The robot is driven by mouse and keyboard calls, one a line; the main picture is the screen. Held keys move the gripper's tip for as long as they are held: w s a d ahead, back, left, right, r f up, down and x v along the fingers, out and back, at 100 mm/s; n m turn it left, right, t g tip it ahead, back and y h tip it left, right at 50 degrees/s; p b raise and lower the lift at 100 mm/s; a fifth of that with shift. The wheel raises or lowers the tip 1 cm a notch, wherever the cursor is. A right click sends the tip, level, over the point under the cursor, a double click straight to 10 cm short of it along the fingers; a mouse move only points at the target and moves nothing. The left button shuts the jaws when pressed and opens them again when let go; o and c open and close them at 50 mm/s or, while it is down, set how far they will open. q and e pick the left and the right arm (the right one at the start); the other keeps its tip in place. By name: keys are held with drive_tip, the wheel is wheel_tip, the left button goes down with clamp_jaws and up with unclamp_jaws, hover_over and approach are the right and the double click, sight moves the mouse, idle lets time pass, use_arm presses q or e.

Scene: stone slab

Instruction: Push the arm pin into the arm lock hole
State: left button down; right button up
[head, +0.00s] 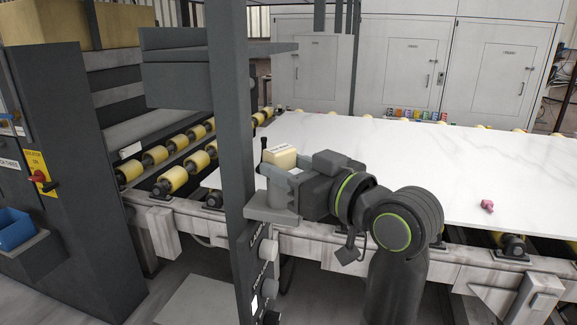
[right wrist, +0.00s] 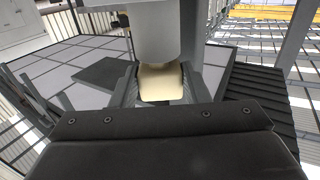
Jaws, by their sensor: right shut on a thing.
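My right gripper (head: 282,172) is at the grey upright post (head: 233,150), its jaws closed around a cream block (head: 280,157) with a dark label. In the right wrist view the cream block (right wrist: 160,84) sits between the two fingers, under a grey cylindrical part (right wrist: 155,30). A small black peg (head: 264,143) stands beside the block, close to the post. I cannot tell whether the cream block is the arm pin or part of it. The lock hole is not visible. My left gripper is not in view.
A white stone slab (head: 400,165) lies on a roller conveyor behind my right arm, with a small pink object (head: 487,206) on it. Yellow rollers (head: 172,179) show at left. A dark machine cabinet (head: 65,150) with a blue bin (head: 15,228) stands far left.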

drive_tip(key=shift+f+b, duration=0.4)
drive_tip(key=shift+f, duration=0.15)
drive_tip(key=o, duration=1.2)
drive_tip(key=shift+d, duration=0.1)
drive_tip(key=b+v, duration=1.3)
drive_tip(key=v, duration=0.4)
drive_tip(key=shift+s, duration=0.15)
drive_tip(key=shift+d, duration=0.1)
